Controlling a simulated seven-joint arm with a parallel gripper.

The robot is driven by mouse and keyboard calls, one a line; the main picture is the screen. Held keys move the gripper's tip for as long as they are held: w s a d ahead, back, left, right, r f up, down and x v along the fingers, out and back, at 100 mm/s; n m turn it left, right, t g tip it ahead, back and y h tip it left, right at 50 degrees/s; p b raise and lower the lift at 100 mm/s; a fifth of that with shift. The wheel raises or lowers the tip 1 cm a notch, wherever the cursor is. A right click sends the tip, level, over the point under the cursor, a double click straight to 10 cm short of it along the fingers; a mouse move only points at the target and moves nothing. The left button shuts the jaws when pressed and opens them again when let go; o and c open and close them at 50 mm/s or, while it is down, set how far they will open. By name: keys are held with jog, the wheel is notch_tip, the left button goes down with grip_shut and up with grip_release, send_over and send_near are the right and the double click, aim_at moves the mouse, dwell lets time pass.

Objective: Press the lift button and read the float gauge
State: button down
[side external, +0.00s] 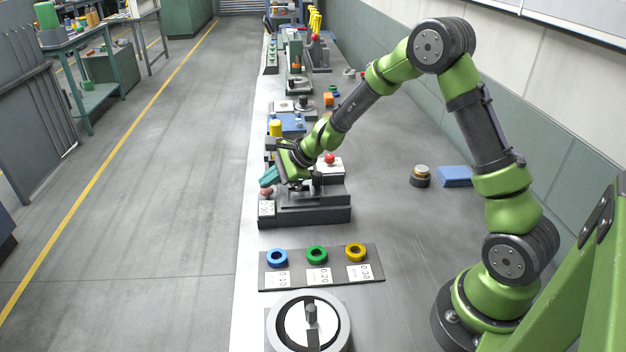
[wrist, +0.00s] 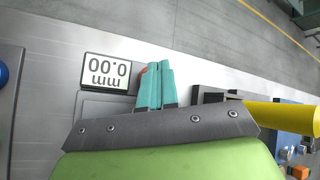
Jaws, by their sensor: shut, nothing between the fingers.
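My gripper has teal fingers, shut together with nothing between them; they show in the wrist view (wrist: 155,85) and the side view (side external: 268,178). They point down at the left front of a dark grey device (side external: 320,214). A red, rounded button (side external: 265,192) is just below the fingertips; only a red edge of it (wrist: 144,70) shows in the wrist view. I cannot tell whether the fingers touch it. Next to it, a white gauge plate (wrist: 106,71) reads "0.00 mm", upside down in the wrist view; it also shows in the side view (side external: 267,208), too small to read.
In front lies a dark plate (side external: 300,284) with blue (side external: 277,256), green (side external: 316,255) and yellow (side external: 355,252) rings and number cards. A round dial (side external: 309,322) is nearer. Behind stand a white box with a red knob (side external: 330,158) and a yellow cylinder (side external: 275,128). The bench's right side is mostly clear.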

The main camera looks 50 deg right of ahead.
aim_at(270, 191)
jog(key=shift+f, duration=0.9)
dwell(0.9)
jog(key=shift+r, duration=1.25)
jog(key=shift+r, duration=0.15)
jog(key=shift+r, duration=2.4)
jog(key=s+a+r+n, duration=0.1)
jog(key=s+r+n, duration=0.3)
jog(key=s, duration=0.6)
jog(key=s+a+r+n+h, duration=0.1)
jog(key=s+r+n, duration=0.3)
jog(key=s+n, duration=0.3)
jog(key=s+a+r+n+g+h, duration=0.1)
jog(key=s+r+n, duration=0.3)
jog(key=s, duration=0.8)
jog(key=a+n, duration=0.1)
jog(key=n, duration=0.1)
jog(key=shift+s+r+n, duration=0.3)
jog(key=shift+s+r, duration=0.05)
jog(key=shift+s, duration=0.05)
